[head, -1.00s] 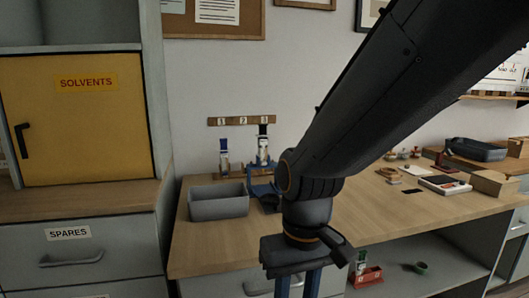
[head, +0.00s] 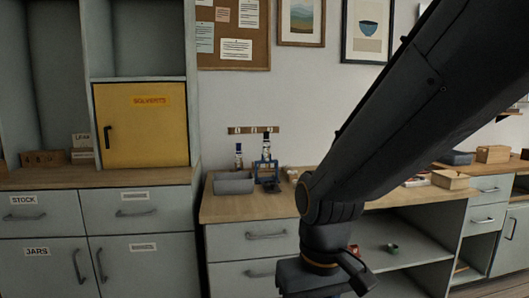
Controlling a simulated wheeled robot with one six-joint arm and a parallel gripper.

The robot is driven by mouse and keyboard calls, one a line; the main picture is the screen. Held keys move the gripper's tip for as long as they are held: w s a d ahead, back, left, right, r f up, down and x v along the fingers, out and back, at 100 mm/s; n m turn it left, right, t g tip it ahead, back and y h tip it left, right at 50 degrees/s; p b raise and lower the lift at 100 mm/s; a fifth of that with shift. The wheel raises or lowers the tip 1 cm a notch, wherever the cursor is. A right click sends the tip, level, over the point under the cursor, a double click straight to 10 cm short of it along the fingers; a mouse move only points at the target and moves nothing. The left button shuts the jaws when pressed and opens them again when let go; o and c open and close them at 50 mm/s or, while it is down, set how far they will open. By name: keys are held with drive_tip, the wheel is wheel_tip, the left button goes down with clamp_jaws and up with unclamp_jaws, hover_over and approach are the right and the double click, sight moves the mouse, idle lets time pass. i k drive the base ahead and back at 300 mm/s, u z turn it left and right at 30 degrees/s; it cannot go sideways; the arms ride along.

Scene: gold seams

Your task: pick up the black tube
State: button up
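Two small upright tubes stand on the workbench (head: 222,208) below a wooden strip with number tags. The left tube (head: 239,160) has a dark cap. The right tube (head: 266,150) also has a dark top and stands at a blue holder (head: 267,172). Both are too small for me to tell which is the black tube. My gripper (head: 318,285) hangs at the bottom of the head view, in front of the bench and well apart from the tubes. Its fingers are cut off by the lower edge, so whether it is open does not show.
A grey bin (head: 233,183) stands at the bench's left, in front of the left tube. A yellow solvents cabinet (head: 140,135) stands to the left above grey drawers (head: 135,215). Small boxes (head: 451,179) lie on the right of the bench. An open shelf (head: 405,255) is below.

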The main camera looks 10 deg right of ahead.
sight(266, 143)
drive_tip(key=z, duration=0.8)
drive_tip(key=i, duration=1.05)
drive_tip(key=z, duration=0.05)
